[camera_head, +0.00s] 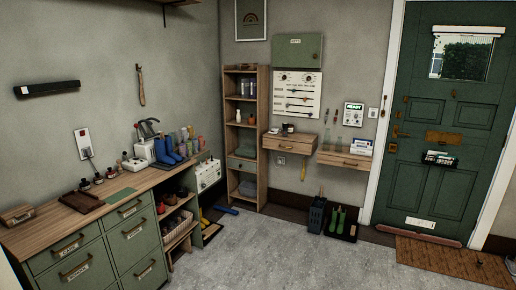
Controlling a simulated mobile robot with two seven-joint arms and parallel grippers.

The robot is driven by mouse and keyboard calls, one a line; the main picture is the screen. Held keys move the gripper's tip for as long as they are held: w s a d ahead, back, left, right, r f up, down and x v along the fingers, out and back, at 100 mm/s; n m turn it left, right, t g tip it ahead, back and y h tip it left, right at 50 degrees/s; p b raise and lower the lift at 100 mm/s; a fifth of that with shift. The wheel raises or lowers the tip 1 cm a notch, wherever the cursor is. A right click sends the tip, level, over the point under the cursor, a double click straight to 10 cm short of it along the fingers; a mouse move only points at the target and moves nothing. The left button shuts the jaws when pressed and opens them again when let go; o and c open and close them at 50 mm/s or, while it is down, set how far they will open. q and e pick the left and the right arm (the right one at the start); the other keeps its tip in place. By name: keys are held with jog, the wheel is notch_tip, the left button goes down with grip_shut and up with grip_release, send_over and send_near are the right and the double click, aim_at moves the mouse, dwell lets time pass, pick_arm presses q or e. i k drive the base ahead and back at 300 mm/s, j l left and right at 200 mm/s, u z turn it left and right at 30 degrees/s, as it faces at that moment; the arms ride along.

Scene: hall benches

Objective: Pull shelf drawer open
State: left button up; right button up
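A tall wooden shelf unit (262,135) stands against the back wall near the corner. A green drawer front (240,164) sits in its lower half and looks shut. A wooden wall-mounted shelf with a drawer (290,146) hangs to its right, and a second, lower one (343,160) hangs further right. Both of these drawers also look shut. The drawers are too small here for handle details to be clear. Neither of my grippers is in view.
A green cabinet with a wooden top (84,207) and several drawers fills the left side. Boots (166,150) and bottles stand on its far end. Blue and yellow items lie by the shelf's foot. A black tray (341,230) lies near the green door (440,130).

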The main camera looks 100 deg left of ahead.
aim_at(302, 148)
jog(key=u, duration=3.25)
jog(key=i, duration=5)
jog(key=j+u, duration=0.05)
jog(key=j, duration=0.15)
